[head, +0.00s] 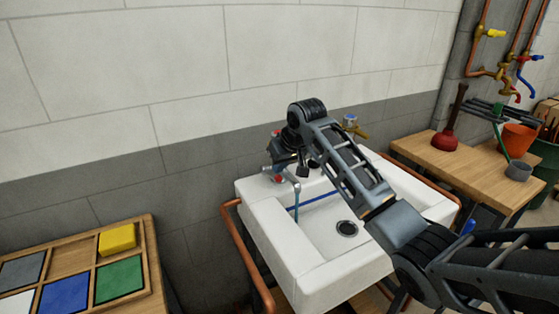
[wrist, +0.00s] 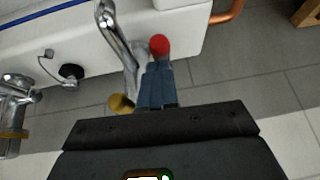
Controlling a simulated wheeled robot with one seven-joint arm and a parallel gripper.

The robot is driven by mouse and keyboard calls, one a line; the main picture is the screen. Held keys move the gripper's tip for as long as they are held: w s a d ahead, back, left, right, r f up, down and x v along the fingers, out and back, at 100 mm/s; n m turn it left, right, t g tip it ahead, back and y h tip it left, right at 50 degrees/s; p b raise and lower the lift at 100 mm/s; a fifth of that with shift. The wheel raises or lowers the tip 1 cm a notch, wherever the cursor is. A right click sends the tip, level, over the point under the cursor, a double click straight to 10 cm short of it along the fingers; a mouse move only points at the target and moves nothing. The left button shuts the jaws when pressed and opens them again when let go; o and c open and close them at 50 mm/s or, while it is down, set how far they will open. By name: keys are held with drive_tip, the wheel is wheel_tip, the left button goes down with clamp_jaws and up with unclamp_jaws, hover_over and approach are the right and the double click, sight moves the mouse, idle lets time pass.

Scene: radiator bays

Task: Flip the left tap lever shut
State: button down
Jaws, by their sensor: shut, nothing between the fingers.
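The left tap is chrome with a red cap (head: 279,179) and stands at the back left of the white sink. In the wrist view its spout (wrist: 112,28) runs up beside my fingers, and the red cap shows at their tips (wrist: 160,45). The brass end of its lever (wrist: 120,103) shows left of my fingers; the rest of the lever is hidden. My gripper (wrist: 157,68) is shut and empty, with its tips close to the red cap; I cannot tell whether they touch. In the head view my gripper (head: 286,164) partly covers the tap.
The white sink (head: 315,288) has a drain (head: 347,228) and a thin bluish column below the left spout. The right tap (head: 352,125) has a blue cap and brass lever. A copper pipe (head: 240,255) flanks the sink. Wooden tables stand on both sides.

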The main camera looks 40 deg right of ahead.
sight(280, 177)
drive_tip(key=shift+s+a+f+t+h+b, duration=0.2)
drive_tip(key=shift+s+f+t+b, duration=0.15)
drive_tip(key=shift+f+t+b, duration=0.3)
drive_tip(key=shift+s+a+f+t+h+b, duration=0.1)
drive_tip(key=shift+s+f+t+h+b, duration=0.2)
drive_tip(key=shift+f+t+b, duration=0.35)
drive_tip(key=shift+f, duration=0.1)
drive_tip(key=shift+s+p, duration=0.1)
drive_tip(key=shift+p, duration=0.2)
